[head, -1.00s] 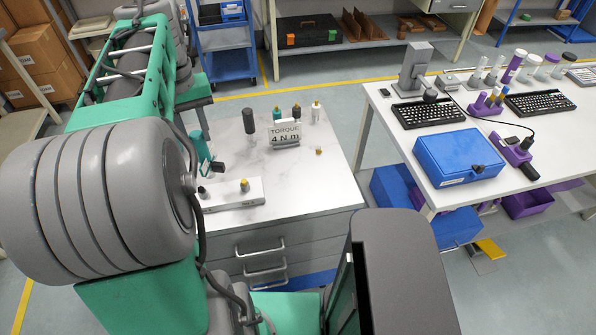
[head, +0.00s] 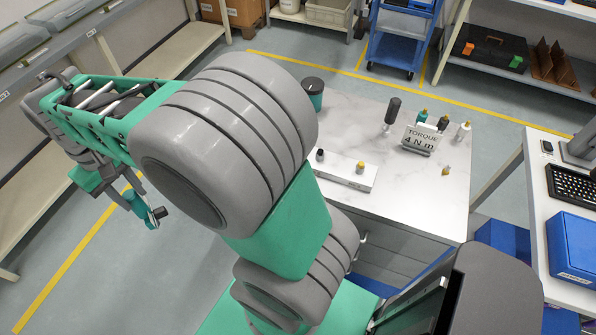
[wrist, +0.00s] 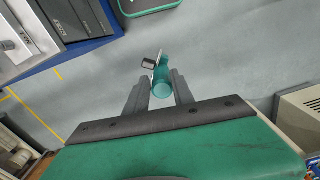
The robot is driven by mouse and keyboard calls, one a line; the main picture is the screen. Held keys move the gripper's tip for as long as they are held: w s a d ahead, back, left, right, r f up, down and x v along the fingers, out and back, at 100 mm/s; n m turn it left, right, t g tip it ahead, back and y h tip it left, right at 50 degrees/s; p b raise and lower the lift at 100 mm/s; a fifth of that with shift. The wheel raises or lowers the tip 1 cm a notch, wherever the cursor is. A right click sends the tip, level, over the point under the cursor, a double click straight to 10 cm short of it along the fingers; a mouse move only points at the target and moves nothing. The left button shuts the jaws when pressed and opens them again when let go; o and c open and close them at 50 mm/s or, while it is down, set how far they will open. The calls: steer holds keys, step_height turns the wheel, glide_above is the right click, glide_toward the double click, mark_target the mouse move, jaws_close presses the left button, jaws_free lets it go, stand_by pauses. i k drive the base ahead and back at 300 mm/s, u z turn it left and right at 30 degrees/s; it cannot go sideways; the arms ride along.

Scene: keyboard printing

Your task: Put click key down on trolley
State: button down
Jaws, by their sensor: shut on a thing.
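The click key is a teal cylinder with a dark end piece. In the wrist view the key (wrist: 162,82) sits between the two fingers of my gripper (wrist: 162,92), which is shut on it. In the head view the key (head: 158,213) shows small at the left, held in the air over the grey floor, clear of the bench. My arm hides part of the area around it. A blue wheeled trolley (head: 398,50) with flat shelves stands at the back, right of centre, far from my gripper.
A marble-topped drawer bench (head: 385,205) carries a torque sign (head: 421,138), a white holder (head: 347,172), a dark-green container (head: 313,90) and small bottles. Long shelving lines the left wall. A blue case (head: 572,248) lies on the right table. Open floor surrounds the key.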

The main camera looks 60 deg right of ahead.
mark_target(420, 202)
steer(key=z, duration=0.05)
steer(key=k, duration=0.2)
steer(key=z, duration=0.7)
